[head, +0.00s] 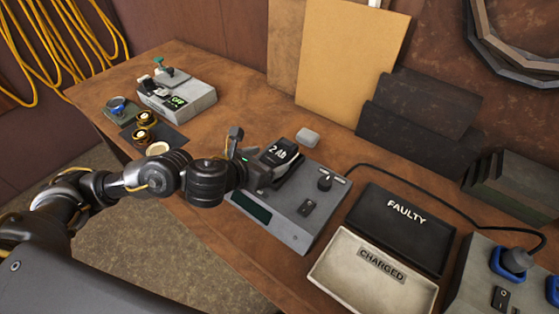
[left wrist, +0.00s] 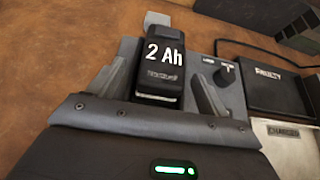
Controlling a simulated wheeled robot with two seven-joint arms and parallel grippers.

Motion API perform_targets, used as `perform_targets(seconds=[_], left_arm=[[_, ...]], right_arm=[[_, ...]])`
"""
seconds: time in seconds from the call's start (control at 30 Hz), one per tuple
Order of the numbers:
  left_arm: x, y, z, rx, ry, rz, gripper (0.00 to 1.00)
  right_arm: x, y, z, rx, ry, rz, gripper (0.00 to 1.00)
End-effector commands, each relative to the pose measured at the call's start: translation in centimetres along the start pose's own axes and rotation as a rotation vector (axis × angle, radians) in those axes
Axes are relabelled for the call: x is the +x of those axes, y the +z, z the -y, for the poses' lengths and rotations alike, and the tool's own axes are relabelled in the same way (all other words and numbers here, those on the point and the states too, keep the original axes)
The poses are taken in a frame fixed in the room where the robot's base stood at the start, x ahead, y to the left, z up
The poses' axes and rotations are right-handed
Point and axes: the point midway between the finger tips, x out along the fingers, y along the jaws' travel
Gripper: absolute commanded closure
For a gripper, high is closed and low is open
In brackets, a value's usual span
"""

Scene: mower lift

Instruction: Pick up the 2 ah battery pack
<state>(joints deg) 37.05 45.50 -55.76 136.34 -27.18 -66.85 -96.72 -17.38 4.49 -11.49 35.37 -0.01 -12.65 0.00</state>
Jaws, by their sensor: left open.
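The 2 Ah battery pack (head: 277,152) is a black block with white "2 Ah" lettering. It is seated at the back left of a grey tester or charger unit (head: 308,190) on the bench. My left gripper (head: 251,160) is right at the pack, and its body hides part of the unit. In the left wrist view the pack (left wrist: 162,75) stands between the two grey fingers (left wrist: 165,90), with a gap on the right side. The fingers are open. My right gripper is not in view.
A black tray marked FAULTY (head: 400,228) and a cream tray marked CHARGED (head: 372,275) lie right of the unit. A cable (head: 430,190) crosses behind them. A grey device reading OFF (head: 178,100) stands at the far left. A small pale block (head: 308,137) lies behind the pack.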

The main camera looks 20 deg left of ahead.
Motion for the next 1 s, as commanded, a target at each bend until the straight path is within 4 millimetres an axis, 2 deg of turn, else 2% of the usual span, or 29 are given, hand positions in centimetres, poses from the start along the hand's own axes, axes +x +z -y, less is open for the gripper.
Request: perform_targets(seconds=[0.27,0.5,0.6,0.87,1.0], left_arm=[[1.1,0.1,0.1,-0.002,-0.001,0.001,0.22],[4.6,0.3,0.3,-0.002,0.0,-0.001,0.22],[5.5,0.4,0.3,-0.001,0.001,-0.001,0.22],[5.7,0.4,0.2,0.0,0.0,0.001,0.22],[5.7,0.4,0.2,0.0,0.001,0.001,0.38]], right_arm=[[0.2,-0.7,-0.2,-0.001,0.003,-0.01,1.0],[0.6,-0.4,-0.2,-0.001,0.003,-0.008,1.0],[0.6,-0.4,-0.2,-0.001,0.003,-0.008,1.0],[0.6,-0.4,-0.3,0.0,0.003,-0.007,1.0],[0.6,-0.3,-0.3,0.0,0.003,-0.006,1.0]])
